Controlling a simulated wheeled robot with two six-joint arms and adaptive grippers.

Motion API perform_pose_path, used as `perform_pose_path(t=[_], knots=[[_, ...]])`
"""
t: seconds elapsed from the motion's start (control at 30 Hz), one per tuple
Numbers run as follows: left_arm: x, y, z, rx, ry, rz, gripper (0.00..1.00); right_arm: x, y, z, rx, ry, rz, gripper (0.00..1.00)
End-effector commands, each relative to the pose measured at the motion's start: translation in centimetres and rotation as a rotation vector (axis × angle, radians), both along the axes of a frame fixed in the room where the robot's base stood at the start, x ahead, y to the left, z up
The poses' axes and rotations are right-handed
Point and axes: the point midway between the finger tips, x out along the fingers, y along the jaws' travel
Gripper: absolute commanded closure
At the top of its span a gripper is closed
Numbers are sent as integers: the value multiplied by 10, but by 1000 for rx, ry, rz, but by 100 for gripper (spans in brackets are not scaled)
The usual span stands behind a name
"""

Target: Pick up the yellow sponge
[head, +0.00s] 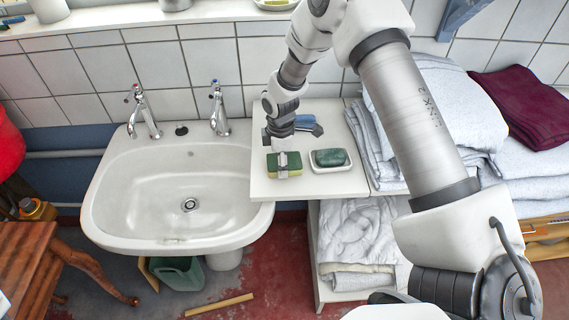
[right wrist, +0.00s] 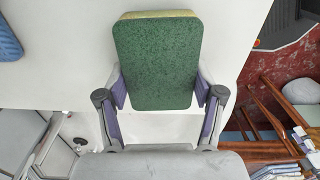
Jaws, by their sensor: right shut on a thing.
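The yellow sponge (head: 293,160) has a dark green scouring face and is at the front left of the white shelf beside the sink. In the right wrist view the sponge (right wrist: 156,60) shows its green face, with a yellow edge at the top. My right gripper (head: 283,166) comes down over the sponge from above. In the right wrist view its fingers (right wrist: 160,88) press on the sponge's two sides, shut on it. I cannot tell whether the sponge still touches the shelf. My left gripper is not in view.
A white soap dish (head: 342,167) with a green soap (head: 330,157) stands just right of the sponge. A blue item (head: 304,121) lies behind. Folded towels (head: 440,110) are stacked to the right. The sink (head: 125,185) with two taps is to the left.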

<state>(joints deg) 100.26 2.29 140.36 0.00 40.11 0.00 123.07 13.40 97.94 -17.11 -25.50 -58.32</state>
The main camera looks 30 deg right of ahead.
Motion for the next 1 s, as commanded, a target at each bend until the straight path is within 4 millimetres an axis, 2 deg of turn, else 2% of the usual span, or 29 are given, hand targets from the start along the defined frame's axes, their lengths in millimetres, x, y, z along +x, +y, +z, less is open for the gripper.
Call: perform_pose_path(t=[0.1,0.37,0.53,0.67,0.87,1.0], knots=[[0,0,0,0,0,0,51,1,0,0,0,-2,0,48],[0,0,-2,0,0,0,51,1,0,2,0,-2,0,48],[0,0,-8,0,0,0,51,1,0,15,0,-4,0,48],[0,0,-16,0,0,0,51,2,0,32,0,-6,0,48],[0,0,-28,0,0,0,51,-19,37,36,-3,-1,4,48],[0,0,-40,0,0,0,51,-40,73,39,-7,-2,5,48]])
